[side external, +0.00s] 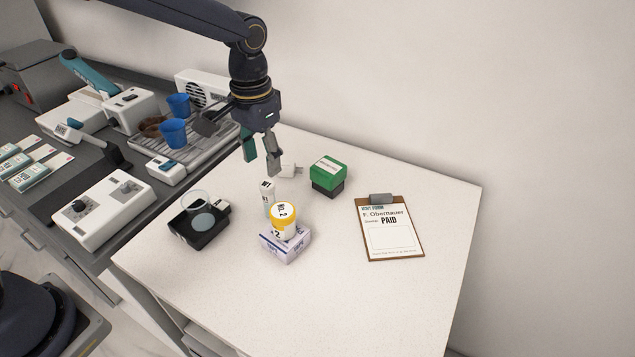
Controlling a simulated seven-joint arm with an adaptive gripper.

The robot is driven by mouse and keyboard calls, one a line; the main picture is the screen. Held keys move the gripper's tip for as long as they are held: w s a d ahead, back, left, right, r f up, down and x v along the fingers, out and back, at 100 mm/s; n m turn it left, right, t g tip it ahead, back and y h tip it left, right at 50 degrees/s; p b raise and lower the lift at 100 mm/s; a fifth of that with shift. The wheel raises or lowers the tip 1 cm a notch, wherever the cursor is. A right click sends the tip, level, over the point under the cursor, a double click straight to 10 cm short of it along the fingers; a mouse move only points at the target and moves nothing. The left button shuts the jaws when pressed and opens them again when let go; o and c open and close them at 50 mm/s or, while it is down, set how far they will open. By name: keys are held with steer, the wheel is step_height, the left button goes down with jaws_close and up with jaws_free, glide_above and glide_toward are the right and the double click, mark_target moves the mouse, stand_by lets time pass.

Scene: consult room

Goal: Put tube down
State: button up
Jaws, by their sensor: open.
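A slim white tube (267,191) with dark print stands upright on the white table (370,305), just behind a yellow-capped jar. My gripper (261,157) is above and slightly behind the tube in the picture, fingers pointing down. Its two fingers are apart, with nothing seen between them. The fingertips look clear of the tube's top. The tube's lower end is partly hidden by the jar.
The yellow-capped jar (283,222) sits on a small white box (286,246). A black tray (198,226) with a clear round dish stands left. A green-and-black box (328,174) and clipboard (391,228) lie right. The table's front is clear.

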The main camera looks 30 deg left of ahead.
step_height(320, 180, up, 2)
steer(key=s+a+r+t, duration=0.2)
steer(key=s+a+r, duration=0.3)
steer(key=s, duration=0.2)
steer(key=s+a+r+n+t, duration=0.1)
steer(key=s+a+r+t, duration=0.1)
steer(key=s+a+r, duration=0.3)
steer(key=s, duration=0.3)
steer(key=shift+n, duration=0.3)
steer(key=shift+o, duration=0.2)
steer(key=s+a+f+t, duration=0.1)
steer(key=s, duration=0.4)
steer(key=shift+s+a+n, duration=0.3)
steer(key=shift+a, duration=0.1)
steer(key=shift+o, duration=0.5)
steer(key=shift+s+f+t, duration=0.25)
steer(key=shift+s+t, duration=0.05)
